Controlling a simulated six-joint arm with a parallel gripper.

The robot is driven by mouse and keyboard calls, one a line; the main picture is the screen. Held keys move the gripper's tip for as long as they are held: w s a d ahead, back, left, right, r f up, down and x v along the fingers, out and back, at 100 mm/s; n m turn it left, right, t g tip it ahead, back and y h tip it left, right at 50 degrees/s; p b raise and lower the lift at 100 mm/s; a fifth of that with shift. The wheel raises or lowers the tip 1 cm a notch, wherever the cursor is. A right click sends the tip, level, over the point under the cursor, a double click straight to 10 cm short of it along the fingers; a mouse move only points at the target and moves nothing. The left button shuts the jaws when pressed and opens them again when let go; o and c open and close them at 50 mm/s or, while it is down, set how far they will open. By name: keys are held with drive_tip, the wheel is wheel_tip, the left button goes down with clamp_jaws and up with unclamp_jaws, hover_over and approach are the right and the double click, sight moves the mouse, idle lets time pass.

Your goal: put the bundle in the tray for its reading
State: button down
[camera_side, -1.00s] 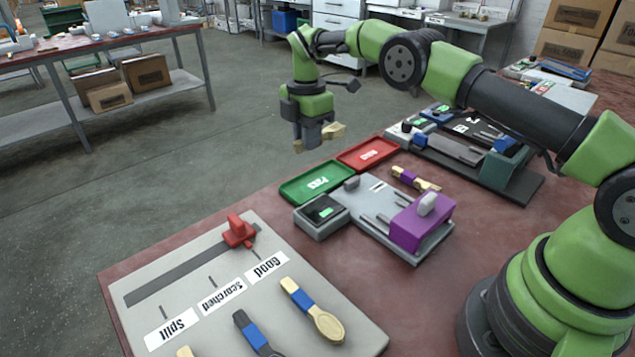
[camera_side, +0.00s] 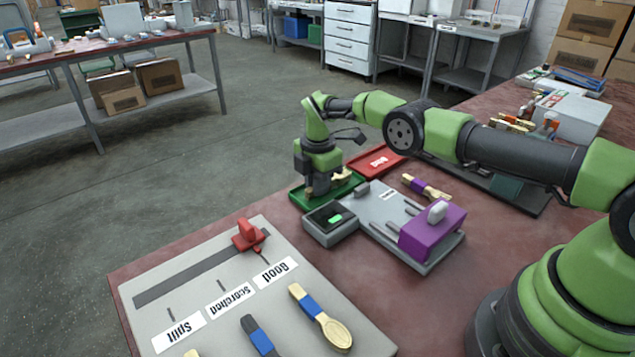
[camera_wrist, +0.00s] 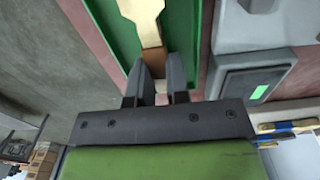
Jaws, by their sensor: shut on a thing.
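My gripper (camera_side: 318,188) is low at the green tray (camera_side: 297,199), shut on a pale wooden bundle (camera_side: 343,175). In the wrist view the fingers (camera_wrist: 160,75) pinch the bundle's narrow part, and its wide end (camera_wrist: 142,12) lies over the green tray (camera_wrist: 188,20). I cannot tell whether the bundle touches the tray floor. The red tray (camera_side: 377,161) stands just behind the green one. A grey meter (camera_side: 330,222) with a lit green display (camera_side: 335,219) is in front; its reading is too small to make out.
The grey press with a purple block (camera_side: 432,232) stands right of the meter. A purple-banded bundle (camera_side: 426,187) lies behind it.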

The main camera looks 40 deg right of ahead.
drive_tip(key=c, duration=1.1)
unclamp_jaws()
wheel_tip(320, 180, up, 12)
drive_tip(key=s+a+r+m+t, duration=0.1)
drive_tip(key=s+r+m, duration=0.2)
drive_tip(key=r, duration=0.3)
drive_tip(key=s+r+m+t+y, duration=0.1)
drive_tip(key=s+r+m, duration=0.2)
drive_tip(key=r, duration=0.4)
drive_tip(key=s+a+r+m+t, duration=0.1)
drive_tip(key=s+r+m, duration=0.25)
drive_tip(key=r, duration=0.25)
drive_tip(key=s+a+f+m+t+y, duration=0.1)
drive_tip(key=s+m+t, duration=0.3)
drive_tip(key=s+m, duration=0.8)
drive_tip(key=s, duration=1)
